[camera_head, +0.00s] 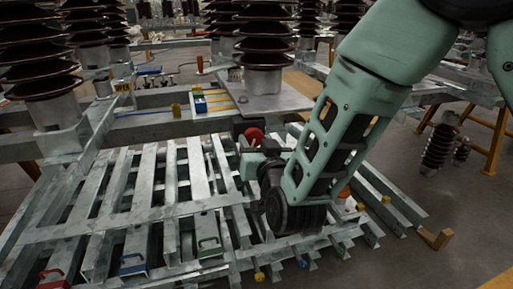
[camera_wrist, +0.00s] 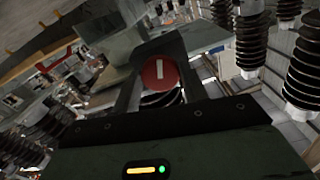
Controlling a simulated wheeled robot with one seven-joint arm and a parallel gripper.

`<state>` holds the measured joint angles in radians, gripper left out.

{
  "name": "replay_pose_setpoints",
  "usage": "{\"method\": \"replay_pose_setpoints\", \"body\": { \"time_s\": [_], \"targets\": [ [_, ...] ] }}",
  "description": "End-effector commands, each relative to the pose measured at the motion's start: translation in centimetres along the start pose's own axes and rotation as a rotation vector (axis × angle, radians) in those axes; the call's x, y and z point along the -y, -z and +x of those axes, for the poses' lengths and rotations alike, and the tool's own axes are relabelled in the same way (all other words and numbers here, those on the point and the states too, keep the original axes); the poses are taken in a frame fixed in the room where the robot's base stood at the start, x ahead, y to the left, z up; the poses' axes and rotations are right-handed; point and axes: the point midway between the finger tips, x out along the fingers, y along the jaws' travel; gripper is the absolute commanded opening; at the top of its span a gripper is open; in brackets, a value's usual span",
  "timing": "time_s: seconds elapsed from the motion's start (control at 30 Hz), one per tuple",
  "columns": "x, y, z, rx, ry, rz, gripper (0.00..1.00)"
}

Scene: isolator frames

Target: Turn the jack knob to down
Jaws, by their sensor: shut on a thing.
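The jack knob is a round red knob with a white bar mark, and it shows in the wrist view (camera_wrist: 159,73) between the two dark fingers. In the head view the red knob (camera_head: 254,136) stands just beyond the end of my arm, above the metal frame. My gripper (camera_wrist: 156,62) is shut on the knob, with a finger on each side of it. The white bar looks nearly upright in the wrist view. In the head view my gripper (camera_head: 252,152) is small and partly hidden by my wrist. The knob's lower side and shaft are mostly hidden.
Galvanized slatted frames (camera_head: 130,210) fill the lower left. Brown ribbed insulators (camera_head: 263,40) stand on metal bases behind the knob. Bare floor (camera_head: 440,210) lies at the right, with a yellow stand (camera_head: 497,140).

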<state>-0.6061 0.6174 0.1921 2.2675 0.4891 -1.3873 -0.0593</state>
Motion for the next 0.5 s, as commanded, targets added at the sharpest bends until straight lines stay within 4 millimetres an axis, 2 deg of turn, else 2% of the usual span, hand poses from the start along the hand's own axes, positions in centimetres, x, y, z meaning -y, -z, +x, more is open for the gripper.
{"method": "replay_pose_setpoints", "body": {
  "time_s": [0.5],
  "targets": [
    [-0.04,-0.38,-0.01,-0.002,-0.001,0.480,0.20]
  ]
}}
